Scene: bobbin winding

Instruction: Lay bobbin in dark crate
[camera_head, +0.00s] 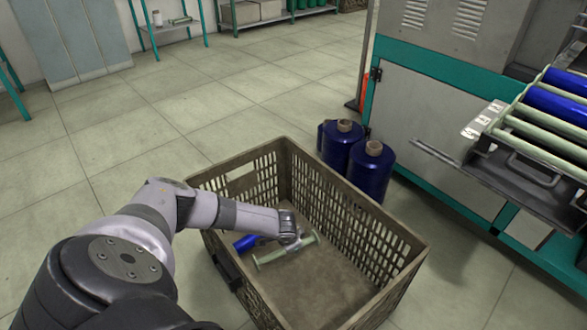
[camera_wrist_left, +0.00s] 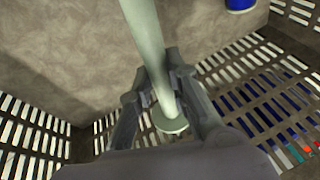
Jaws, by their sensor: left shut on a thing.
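The dark crate (camera_head: 352,222) stands on the floor, open at the top, with slotted walls. My left gripper (camera_head: 290,240) reaches down inside it. It is shut on a pale green bobbin (camera_head: 272,257), a thin rod with flanged ends, low over the crate floor. I cannot tell whether the bobbin touches the floor. In the left wrist view, the bobbin (camera_wrist_left: 148,40) runs between the two fingers (camera_wrist_left: 160,82), with a round flange at its near end. A blue bobbin (camera_head: 244,243) lies in the crate, partly hidden by my arm. My right gripper is out of view.
Large blue spools (camera_head: 371,170) stand on the floor behind the crate. A machine (camera_head: 440,120) with a roller rack (camera_head: 545,125) holding blue and pale green bobbins is at the right. The crate floor (camera_head: 325,285) is bare toward the front right.

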